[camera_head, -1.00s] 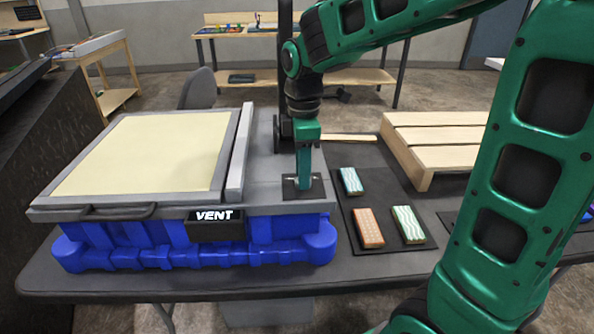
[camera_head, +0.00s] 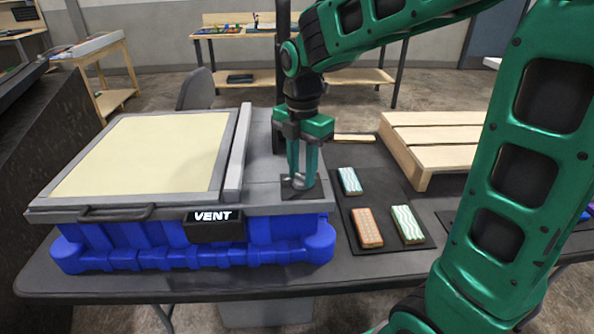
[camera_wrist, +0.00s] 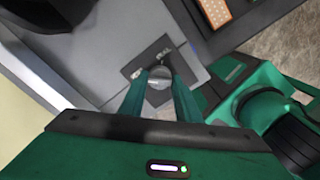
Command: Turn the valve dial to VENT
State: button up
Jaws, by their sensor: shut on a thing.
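The valve dial (camera_wrist: 159,88) is a small round grey knob on a dark square plate, with small markings that are too small to read. In the head view its dark plate (camera_head: 289,191) lies on the grey top at the right side of the console. My gripper (camera_head: 301,184) points straight down over the plate. Its two green fingers are shut on the dial, one on each side, as the wrist view (camera_wrist: 160,80) shows. A black sign (camera_head: 213,217) reading VENT is on the console's front face.
The console has a blue base (camera_head: 190,255) and a large cream panel (camera_head: 150,150) in a grey frame. To the right, a dark mat (camera_head: 385,225) holds three patterned blocks. A wooden pallet (camera_head: 430,145) lies behind it.

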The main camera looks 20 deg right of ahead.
jog(key=shift+w+r, duration=0.15)
jog(key=shift+w, duration=0.1)
jog(key=o, duration=1)
jog(key=shift+s, duration=0.1)
notch_tip(320, 180, up, 10)
jog(key=shift+r, duration=0.25)
